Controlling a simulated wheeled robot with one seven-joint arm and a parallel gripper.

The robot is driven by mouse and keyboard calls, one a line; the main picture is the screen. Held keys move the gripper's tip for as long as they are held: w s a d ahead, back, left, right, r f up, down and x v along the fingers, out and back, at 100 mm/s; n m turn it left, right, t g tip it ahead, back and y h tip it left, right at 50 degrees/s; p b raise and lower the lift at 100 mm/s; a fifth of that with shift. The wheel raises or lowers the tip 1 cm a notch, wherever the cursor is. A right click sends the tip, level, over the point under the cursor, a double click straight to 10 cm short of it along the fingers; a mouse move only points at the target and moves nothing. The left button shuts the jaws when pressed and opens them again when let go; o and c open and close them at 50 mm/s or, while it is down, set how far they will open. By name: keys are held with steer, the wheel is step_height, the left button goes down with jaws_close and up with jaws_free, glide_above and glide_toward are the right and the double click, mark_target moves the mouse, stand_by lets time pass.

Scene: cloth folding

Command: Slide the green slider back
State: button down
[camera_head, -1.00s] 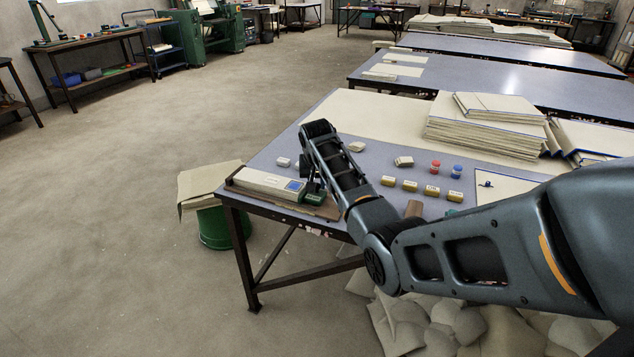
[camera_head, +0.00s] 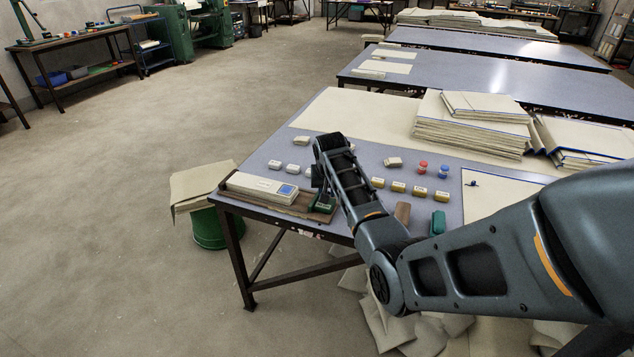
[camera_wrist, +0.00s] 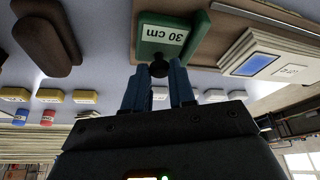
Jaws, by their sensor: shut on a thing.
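In the wrist view the slider (camera_wrist: 172,32) carries a white label reading "30 cm" and a dark round knob (camera_wrist: 158,69). My gripper (camera_wrist: 158,80) is shut on this knob, its blue fingers either side of it. In the head view my arm hides part of the rail and the fingertips.
Small white blocks (camera_head: 275,165) lie behind the rail. A green bin (camera_head: 207,228) stands left of the table.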

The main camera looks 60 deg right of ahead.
mark_target(329, 208)
steer(key=shift+s+f, duration=0.1)
steer(key=shift+s, duration=0.15)
steer(key=c, duration=0.9)
jaws_free()
steer(key=shift+c, duration=0.2)
steer(key=v, duration=0.8)
steer(key=shift+f, duration=0.1)
